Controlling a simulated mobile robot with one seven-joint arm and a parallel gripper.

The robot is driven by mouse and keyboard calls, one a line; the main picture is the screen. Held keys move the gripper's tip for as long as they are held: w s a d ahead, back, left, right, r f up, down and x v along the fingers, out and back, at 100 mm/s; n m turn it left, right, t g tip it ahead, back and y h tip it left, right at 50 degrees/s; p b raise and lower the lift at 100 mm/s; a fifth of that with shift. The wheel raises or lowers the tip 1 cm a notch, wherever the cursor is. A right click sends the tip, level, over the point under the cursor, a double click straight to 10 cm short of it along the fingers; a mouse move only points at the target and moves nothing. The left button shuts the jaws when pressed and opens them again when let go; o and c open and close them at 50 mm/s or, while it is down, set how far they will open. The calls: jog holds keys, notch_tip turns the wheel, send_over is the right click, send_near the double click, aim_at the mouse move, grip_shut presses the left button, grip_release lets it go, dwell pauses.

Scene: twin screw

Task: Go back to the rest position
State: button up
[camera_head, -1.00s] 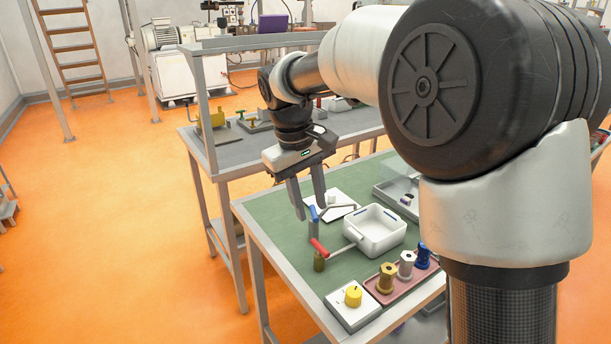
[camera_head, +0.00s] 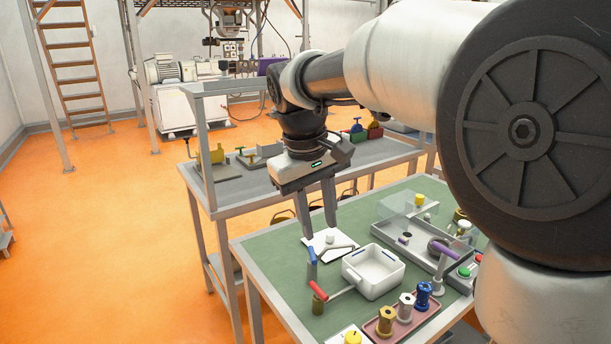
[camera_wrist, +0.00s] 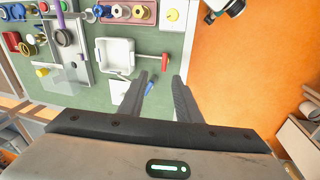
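My gripper (camera_head: 318,213) is open and empty, with its fingers pointing down above the back left of the green-topped table (camera_head: 268,245). It also shows in the wrist view (camera_wrist: 158,85), with a clear gap between the fingers. Below it, a white plate (camera_head: 326,240) lies near a blue-handled tool (camera_head: 312,258) and a red-handled tool (camera_head: 318,291). Nothing is between the fingertips; the blue handle (camera_wrist: 149,87) appears below them in the wrist view. My arm hides part of the table's right side.
A white bin (camera_head: 372,272) stands mid-table. A pink tray (camera_head: 373,326) holds gold, silver and blue pieces at the front. A grey tray (camera_head: 405,236) with parts lies at right. A grey bench (camera_head: 235,187) with a metal frame stands behind.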

jog(key=s+d+r+m+t+p, duration=0.2)
jog(key=s+d, duration=0.4)
jog(key=s, duration=0.4)
jog(key=s+d+r+m+t+y+p, duration=0.1)
jog(key=s+d+r+m+p, duration=0.2)
jog(key=s+d+p, duration=0.3)
jog(key=s, duration=0.4)
jog(key=shift+s+r+m+t+y, duration=0.2)
jog(key=shift+r+m+t+y, duration=0.1)
jog(key=shift+m+t, duration=0.1)
jog(key=shift+a, duration=0.15)
